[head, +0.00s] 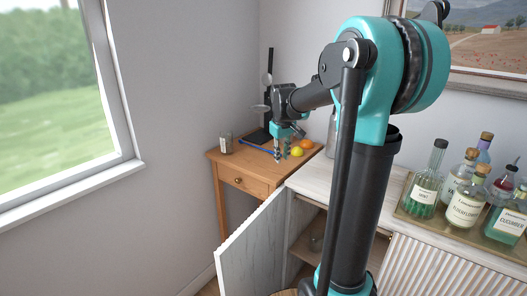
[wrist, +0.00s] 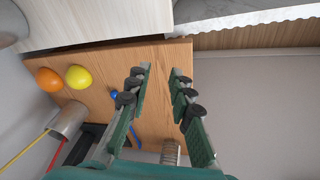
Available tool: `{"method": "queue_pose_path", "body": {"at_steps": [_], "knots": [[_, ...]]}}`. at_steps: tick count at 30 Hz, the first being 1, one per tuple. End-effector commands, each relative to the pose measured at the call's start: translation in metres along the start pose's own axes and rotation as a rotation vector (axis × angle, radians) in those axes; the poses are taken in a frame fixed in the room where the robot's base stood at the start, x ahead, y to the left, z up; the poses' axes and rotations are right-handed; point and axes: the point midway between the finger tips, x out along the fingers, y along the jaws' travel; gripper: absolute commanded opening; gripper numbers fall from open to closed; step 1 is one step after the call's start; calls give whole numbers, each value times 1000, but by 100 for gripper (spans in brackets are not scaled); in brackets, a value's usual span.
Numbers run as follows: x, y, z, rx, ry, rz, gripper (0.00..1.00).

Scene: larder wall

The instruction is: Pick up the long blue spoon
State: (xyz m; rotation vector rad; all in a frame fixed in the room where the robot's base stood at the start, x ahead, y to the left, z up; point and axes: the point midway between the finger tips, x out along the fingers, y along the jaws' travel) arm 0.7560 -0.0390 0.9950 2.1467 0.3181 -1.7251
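The long blue spoon (head: 257,147) lies on the small wooden table (head: 240,165) in the head view, slanting towards my gripper. My gripper (head: 282,156) points down over the table, by the spoon's right end. In the wrist view my gripper (wrist: 161,72) is open, with bare tabletop showing between its fingers. Blue parts of the spoon (wrist: 114,94) show beside the left finger, which hides its middle. I cannot tell the height of the fingertips above the spoon.
A lemon (head: 297,152) and an orange (head: 306,145) lie right of my gripper. Several bottles (head: 465,200) stand on a tray on the white cabinet, whose door (head: 255,245) is open.

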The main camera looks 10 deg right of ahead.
Motion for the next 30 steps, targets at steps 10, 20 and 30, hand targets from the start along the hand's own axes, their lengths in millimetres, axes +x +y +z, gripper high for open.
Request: {"method": "queue_pose_path", "body": {"at_steps": [10,20,30], "knots": [[-42,55,-135,-264,-94,-11,22],[-51,70,-174,-368,-130,-21,22],[6,70,-166,-369,-130,-21,22]]}}
